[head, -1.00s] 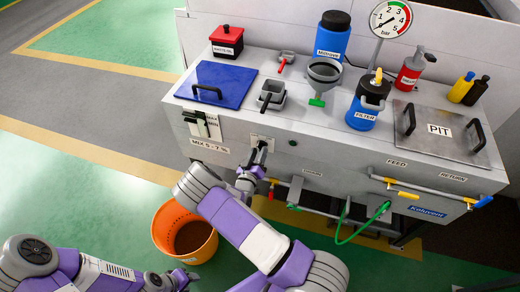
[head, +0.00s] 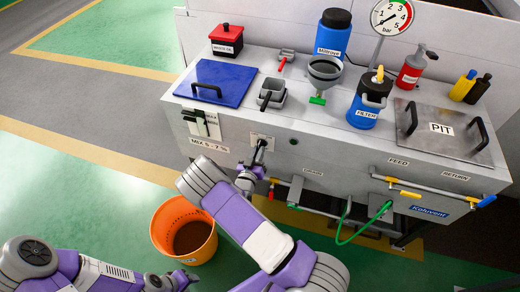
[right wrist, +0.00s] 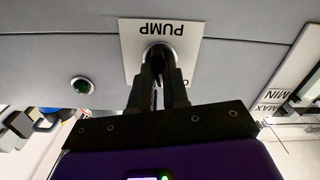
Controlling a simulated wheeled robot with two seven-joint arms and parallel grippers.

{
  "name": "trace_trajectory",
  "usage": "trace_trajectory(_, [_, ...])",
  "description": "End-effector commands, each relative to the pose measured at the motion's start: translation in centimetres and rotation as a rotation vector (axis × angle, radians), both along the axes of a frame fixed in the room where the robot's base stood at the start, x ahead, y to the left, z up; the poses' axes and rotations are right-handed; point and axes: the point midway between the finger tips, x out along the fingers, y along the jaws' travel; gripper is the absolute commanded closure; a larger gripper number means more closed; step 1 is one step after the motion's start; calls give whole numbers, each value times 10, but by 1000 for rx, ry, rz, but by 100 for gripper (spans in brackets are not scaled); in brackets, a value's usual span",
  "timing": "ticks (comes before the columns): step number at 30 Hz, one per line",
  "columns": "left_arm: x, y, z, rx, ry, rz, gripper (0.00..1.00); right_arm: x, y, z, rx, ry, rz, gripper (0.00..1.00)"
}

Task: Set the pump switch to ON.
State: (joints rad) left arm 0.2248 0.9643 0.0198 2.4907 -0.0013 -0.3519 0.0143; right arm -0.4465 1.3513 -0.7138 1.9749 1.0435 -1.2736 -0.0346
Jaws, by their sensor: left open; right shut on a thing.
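The pump switch (right wrist: 158,54) is a dark knob in a silver ring on a white PUMP plate (right wrist: 135,45), upside down in the right wrist view. In the head view the plate (head: 257,138) is on the tank's front face. My right gripper (right wrist: 159,82) is shut on the knob, and its fingers hide most of it. In the head view the right gripper (head: 259,150) is at the front panel. The knob's exact setting and most of the plate's lettering are hidden. My left gripper (head: 178,281) is low at the left, away from the panel, open and empty.
A green button (right wrist: 82,86) is beside the switch plate. An orange bucket (head: 184,231) stands on the floor below. Pipes with a yellow valve handle (head: 403,193) and a green hose (head: 365,225) are to the right. A level gauge (head: 202,123) is to the left.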

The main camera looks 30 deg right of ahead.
Motion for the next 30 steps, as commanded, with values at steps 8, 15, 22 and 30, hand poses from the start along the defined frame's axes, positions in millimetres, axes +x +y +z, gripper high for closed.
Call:
trace_trajectory(8, [0,0,-6,0,0,0,57,0,0,-1,71,-81,1,100])
trace_trajectory(15, [0,0,-5,0,0,0,57,-1,0,-1,85,-97,0,100])
trace_trajectory(22, [0,0,-5,0,0,0,57,-1,0,-1,263,-303,-2,100])
trace_trajectory(30, [0,0,-5,0,0,0,57,0,0,-1,333,-385,-1,100])
